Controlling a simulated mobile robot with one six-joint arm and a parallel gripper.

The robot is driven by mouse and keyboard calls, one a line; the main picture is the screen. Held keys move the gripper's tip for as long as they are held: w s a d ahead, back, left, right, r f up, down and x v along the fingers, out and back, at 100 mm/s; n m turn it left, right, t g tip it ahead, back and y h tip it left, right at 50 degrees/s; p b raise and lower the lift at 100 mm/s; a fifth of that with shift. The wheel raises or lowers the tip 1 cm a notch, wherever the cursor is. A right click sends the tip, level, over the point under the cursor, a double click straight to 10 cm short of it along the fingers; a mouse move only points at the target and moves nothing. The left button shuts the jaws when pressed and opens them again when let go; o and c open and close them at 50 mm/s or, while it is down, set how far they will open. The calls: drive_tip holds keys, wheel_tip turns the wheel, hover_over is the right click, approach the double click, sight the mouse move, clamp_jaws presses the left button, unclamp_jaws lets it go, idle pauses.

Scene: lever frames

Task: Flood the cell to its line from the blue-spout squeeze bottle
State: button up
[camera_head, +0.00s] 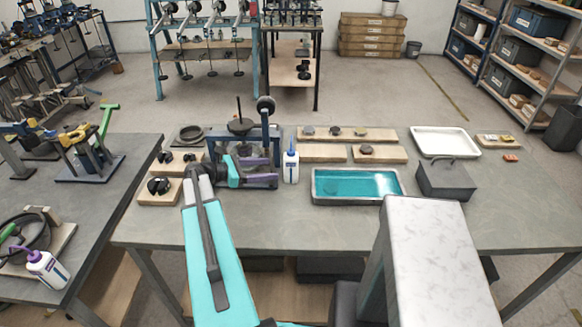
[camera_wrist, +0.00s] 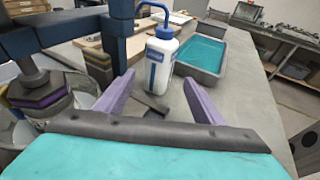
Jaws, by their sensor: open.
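The blue-spout squeeze bottle (camera_head: 290,168) is white and stands upright on the bench, just right of the blue lever frame (camera_head: 268,133). In the wrist view the bottle (camera_wrist: 159,62) stands ahead, beyond and between the fingertips. My gripper (camera_head: 272,174) has purple fingers, spread apart with nothing between them; it also shows in the wrist view (camera_wrist: 160,84). At the left of the wrist view a dark and purple stack (camera_wrist: 40,98) sits under the frame, with a pale, clear-looking rim beside it, perhaps the cell. Its line and water level cannot be made out.
A tray of teal liquid (camera_head: 358,199) lies right of the bottle, with a dark box (camera_head: 445,180) and a white tray (camera_head: 445,142) beyond. Wooden boards (camera_head: 345,134) lie behind. A purple-spout bottle (camera_head: 47,269) is on the left table. The bench front is clear.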

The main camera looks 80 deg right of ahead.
sight(291, 161)
drive_tip(key=shift+d+f, duration=0.1)
drive_tip(key=shift+f, duration=0.05)
drive_tip(key=shift+b+x, duration=0.8)
drive_tip(key=shift+x, duration=4.5)
drive_tip(key=c, duration=0.6)
drive_tip(key=shift+o, duration=0.2)
drive_tip(key=shift+r, duration=0.25)
drive_tip(key=shift+r+p, duration=1.05)
drive_tip(key=shift+r, duration=0.35)
